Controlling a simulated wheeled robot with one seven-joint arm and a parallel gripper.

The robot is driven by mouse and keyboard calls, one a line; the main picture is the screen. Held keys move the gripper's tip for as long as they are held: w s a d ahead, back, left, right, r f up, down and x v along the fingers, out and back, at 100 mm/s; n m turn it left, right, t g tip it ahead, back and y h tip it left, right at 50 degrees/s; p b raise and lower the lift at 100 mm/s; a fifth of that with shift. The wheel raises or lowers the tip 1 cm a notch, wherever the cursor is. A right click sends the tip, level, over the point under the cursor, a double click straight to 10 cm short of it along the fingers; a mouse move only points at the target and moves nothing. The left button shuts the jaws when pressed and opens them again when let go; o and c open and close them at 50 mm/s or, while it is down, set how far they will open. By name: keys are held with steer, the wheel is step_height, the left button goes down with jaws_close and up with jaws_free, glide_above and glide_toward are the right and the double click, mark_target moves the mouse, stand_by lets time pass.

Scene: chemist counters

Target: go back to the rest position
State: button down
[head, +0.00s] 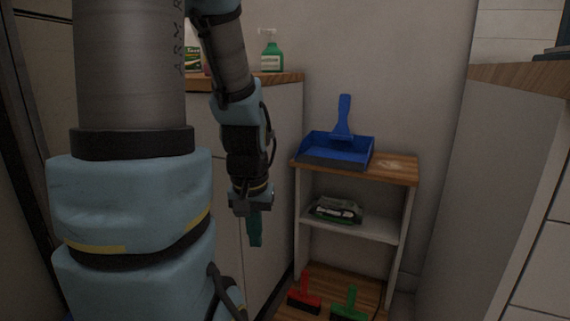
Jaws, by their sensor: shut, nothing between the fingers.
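My gripper (255,230) hangs down near the middle of the head view, with its teal fingers together and nothing visible in them. It is in front of the pale cabinet side, left of the small shelf unit (408,215) and apart from it in the picture. My blue and grey arm fills the left of the view and hides much of the cabinet.
A blue dustpan (340,150) lies on the shelf unit's top. A dark packet (335,209) is on its middle shelf. Red (304,298) and green (349,306) brushes are at the bottom. A green spray bottle (271,52) stands on the left counter. Another counter (515,110) is at right.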

step_height(320, 180, up, 38)
steer(key=p, duration=3.8)
steer(key=shift+s+a+r, duration=0.15)
steer(key=shift+a+r, duration=0.05)
steer(key=shift+a, duration=0.1)
steer(key=shift+f, duration=0.1)
steer(key=d+f+n+b, duration=0.9)
steer(key=f+n+b, duration=0.2)
steer(key=f, duration=0.5)
steer(key=s+d+f+n+g+b, duration=0.1)
steer(key=d+f+n+b, duration=0.8)
steer(key=f, duration=0.7)
steer(key=d+f+n+b, duration=0.9)
steer(key=f+n+b, duration=0.5)
steer(key=f+b, duration=0.2)
steer(key=shift+s+f+g+b, duration=0.3)
steer(key=shift+s+b, duration=0.05)
steer(key=shift+b, duration=0.2)
